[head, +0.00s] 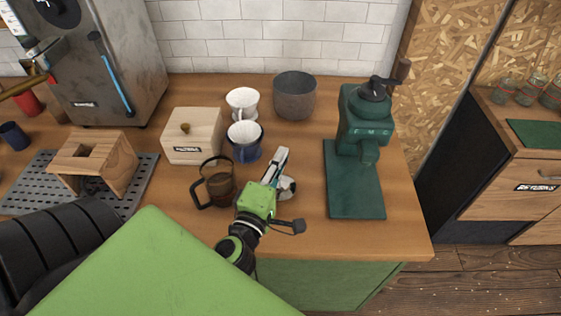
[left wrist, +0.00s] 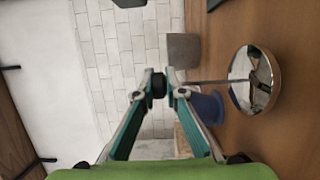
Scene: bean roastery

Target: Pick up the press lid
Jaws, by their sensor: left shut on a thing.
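The press lid has a round, shiny metal disc, seen in the left wrist view (left wrist: 261,97) with a thin rod running from it toward the fingers. In the head view the lid's disc (head: 288,187) is partly hidden behind my left gripper (head: 281,160). In the left wrist view my left gripper (left wrist: 159,84) has its fingertips closed on the lid's dark knob. The glass press jug (head: 219,183) with a black handle stands on the counter just left of the gripper. My right gripper is not in view.
A wooden box (head: 192,147), two white drippers, one on a blue cup (head: 245,152), and a grey canister (head: 295,96) stand behind. A green grinder (head: 365,120) stands on the right. A wooden stand (head: 95,160) is at left. The counter (head: 290,236) is bare in front.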

